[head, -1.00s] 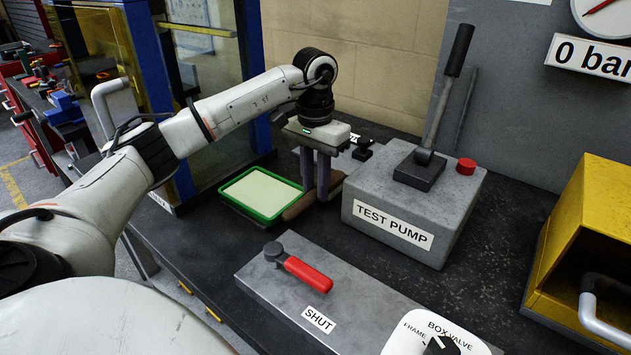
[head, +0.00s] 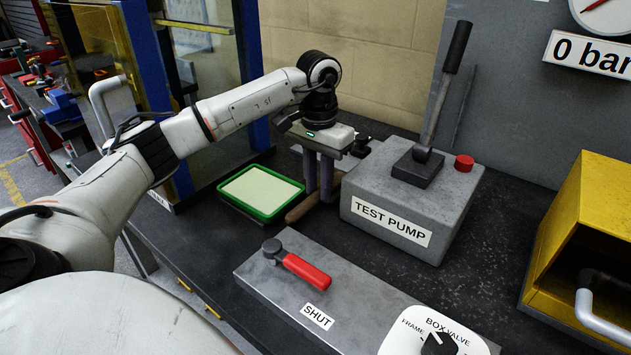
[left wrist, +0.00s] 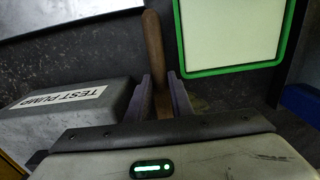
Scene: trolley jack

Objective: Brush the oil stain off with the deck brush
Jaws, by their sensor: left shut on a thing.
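My left gripper (head: 320,197) points down at the bench between the green-framed tray and the test pump. It is shut on the brown wooden handle of the deck brush (head: 300,211). In the left wrist view the handle (left wrist: 154,50) runs up between the two grey fingers (left wrist: 160,100). The bristle end is hidden or cannot be made out. I cannot clearly make out the oil stain; a faint brownish patch (left wrist: 200,103) beside the fingers may be part of it or of the brush. My right gripper is not in view.
The green-framed pale tray (head: 290,186) lies just left of the gripper. The grey test pump (head: 400,210) with its upright lever stands close on the right. A valve plate with a red handle (head: 307,272) is in front. A yellow box (head: 570,215) stands far right.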

